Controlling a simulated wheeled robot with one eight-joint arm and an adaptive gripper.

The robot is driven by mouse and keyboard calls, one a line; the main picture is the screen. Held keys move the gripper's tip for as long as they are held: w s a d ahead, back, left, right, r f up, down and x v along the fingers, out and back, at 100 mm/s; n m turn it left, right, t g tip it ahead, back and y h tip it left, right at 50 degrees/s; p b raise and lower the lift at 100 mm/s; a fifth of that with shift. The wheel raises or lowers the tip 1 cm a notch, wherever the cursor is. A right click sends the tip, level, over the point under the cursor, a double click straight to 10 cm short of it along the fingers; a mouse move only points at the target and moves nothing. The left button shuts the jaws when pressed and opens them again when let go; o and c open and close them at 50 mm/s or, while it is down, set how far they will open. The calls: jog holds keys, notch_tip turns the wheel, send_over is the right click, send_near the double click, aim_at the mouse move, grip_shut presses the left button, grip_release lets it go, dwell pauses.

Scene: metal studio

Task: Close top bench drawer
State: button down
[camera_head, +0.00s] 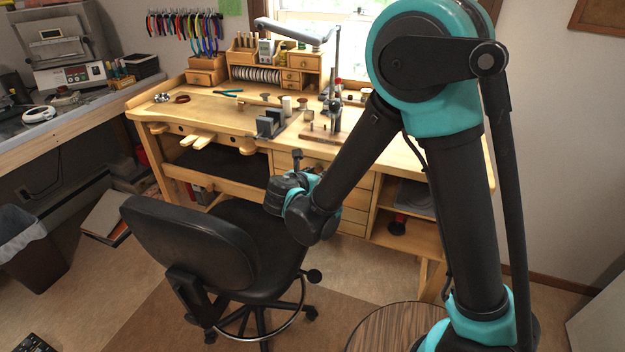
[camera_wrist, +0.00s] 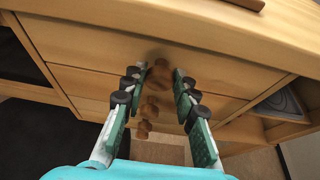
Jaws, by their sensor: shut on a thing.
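The wooden bench (camera_head: 220,110) stands ahead with a stack of drawers under its right half. In the wrist view, the top drawer (camera_wrist: 90,45) shows its wide pale front just below the bench top's edge. Its round brown knob (camera_wrist: 159,72) lies between the fingertips of my gripper (camera_wrist: 158,78), which is shut on it. I cannot tell how far the drawer stands out. In the head view my wrist hides the fingers and part of the drawer fronts.
Lower drawer knobs (camera_wrist: 149,108) sit beneath the fingers. A black office chair (camera_head: 190,240) stands close to the left of my wrist. Open shelves (camera_head: 405,220) are right of the drawers. A round wooden stool top (camera_head: 390,328) is at the front.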

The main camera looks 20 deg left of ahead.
jog(key=shift+w+r, duration=0.1)
jog(key=shift+w, duration=0.1)
jog(key=c, duration=1.2)
grip_release()
jog(key=d+v, duration=0.1)
jog(key=v, duration=1)
jog(key=shift+s+a, duration=0.45)
